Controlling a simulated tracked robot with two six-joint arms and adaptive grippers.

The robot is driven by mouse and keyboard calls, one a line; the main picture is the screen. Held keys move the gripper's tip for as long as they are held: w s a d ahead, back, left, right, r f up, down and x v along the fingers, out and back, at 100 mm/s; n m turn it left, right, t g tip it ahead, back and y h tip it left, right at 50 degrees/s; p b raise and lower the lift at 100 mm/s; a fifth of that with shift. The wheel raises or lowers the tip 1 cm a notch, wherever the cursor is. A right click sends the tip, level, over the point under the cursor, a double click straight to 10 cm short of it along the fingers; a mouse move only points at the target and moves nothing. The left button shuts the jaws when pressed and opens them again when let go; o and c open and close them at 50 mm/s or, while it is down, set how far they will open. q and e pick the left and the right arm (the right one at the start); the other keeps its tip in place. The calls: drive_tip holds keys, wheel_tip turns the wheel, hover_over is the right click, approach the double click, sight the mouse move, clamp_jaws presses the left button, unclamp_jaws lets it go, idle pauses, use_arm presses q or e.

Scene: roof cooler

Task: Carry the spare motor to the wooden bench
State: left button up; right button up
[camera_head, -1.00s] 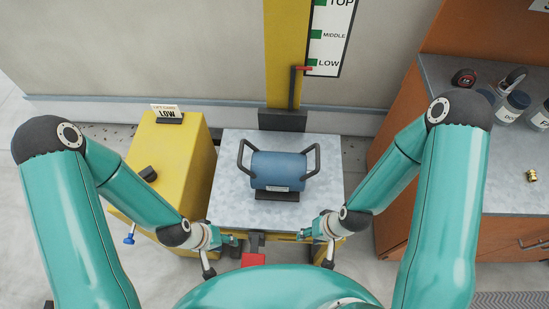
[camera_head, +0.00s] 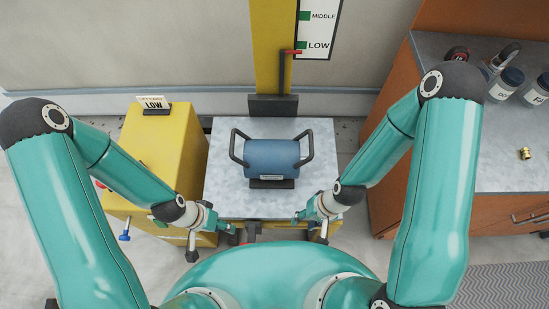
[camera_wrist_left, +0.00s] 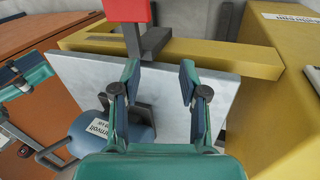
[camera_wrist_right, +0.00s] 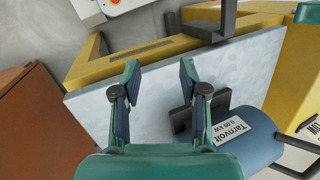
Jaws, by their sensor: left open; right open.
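The spare motor (camera_head: 271,158) is a blue cylinder with a dark handle at each end and a dark foot. It sits on the grey metal platform (camera_head: 222,190) of the yellow lift. Its white label shows in the right wrist view (camera_wrist_right: 232,128), and part of the motor shows in the left wrist view (camera_wrist_left: 90,138). My left gripper (camera_head: 234,233) is open and empty at the platform's front left edge. My right gripper (camera_head: 298,217) is open and empty near its front right edge. Neither touches the motor.
A yellow box (camera_head: 160,150) with a sign reading LOW stands left of the platform. A yellow mast (camera_head: 272,50) with a level scale rises behind. On the right, an orange-brown cabinet (camera_head: 390,150) has a grey top holding jars, a tape measure and a brass fitting.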

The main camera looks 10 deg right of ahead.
use_arm(q)
drive_tip(key=m, duration=0.3)
use_arm(e)
drive_tip(key=g, duration=0.1)
use_arm(q)
drive_tip(key=m+t+y+b, duration=0.25)
drive_tip(key=m+b, duration=1.35)
drive_tip(key=m, duration=1.4)
approach(231, 146)
drive_tip(key=s+a, duration=0.3)
drive_tip(key=a, duration=0.1)
use_arm(e)
drive_tip(key=n+t+h, duration=0.1)
drive_tip(key=t+h, duration=0.3)
drive_tip(key=h, duration=0.4)
approach(311, 140)
drive_tip(key=s+d, duration=0.3)
use_arm(q)
wheel_tip(311, 140, up, 6)
drive_tip(key=s+d+m+t+b, duration=0.1)
drive_tip(key=d+t, duration=0.1)
drive_tip(key=shift+f+h+b, duration=0.2)
drive_tip(key=shift+h+b, duration=0.15)
drive_tip(key=shift+h, duration=0.1)
use_arm(e)
drive_tip(key=s+a+r+n+t+y, duration=0.1)
drive_tip(key=a+r+t, duration=0.1)
drive_tip(key=r, duration=0.3)
drive_tip(key=shift+a+r, duration=0.4)
drive_tip(key=shift+a, duration=0.4)
